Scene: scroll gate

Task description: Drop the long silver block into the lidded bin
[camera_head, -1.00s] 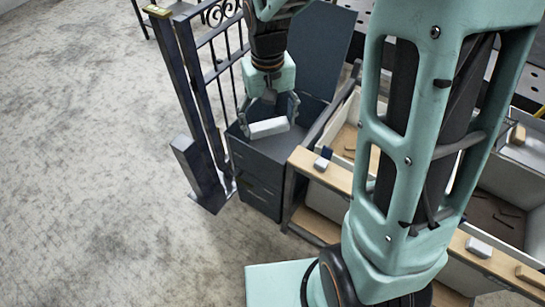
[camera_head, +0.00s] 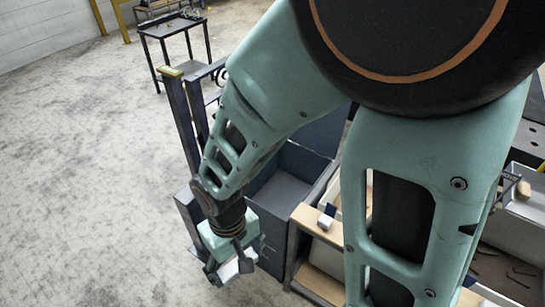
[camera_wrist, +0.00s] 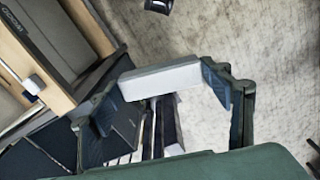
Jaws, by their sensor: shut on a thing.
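The long silver block (camera_wrist: 160,79) lies crosswise between the fingers of my gripper (camera_wrist: 165,95) in the wrist view, with one finger pad at each end. In the head view my gripper (camera_head: 230,268) and the block (camera_head: 234,269) show low in the picture, at the near-left corner of the lidded bin, apparently outside its opening. The dark blue-grey bin (camera_head: 282,190) stands open with its empty floor in view. Its lid (camera_head: 325,130) is raised at the back and partly hidden by my arm. My gripper also hides part of the bin's front.
A dark metal gate post (camera_head: 180,110) with a brass cap stands left of the bin. A wood-edged bench (camera_head: 310,222) with a small white-and-dark block (camera_head: 325,222) adjoins the bin's right. A black table (camera_head: 175,35) stands farther back. The concrete floor at left is clear.

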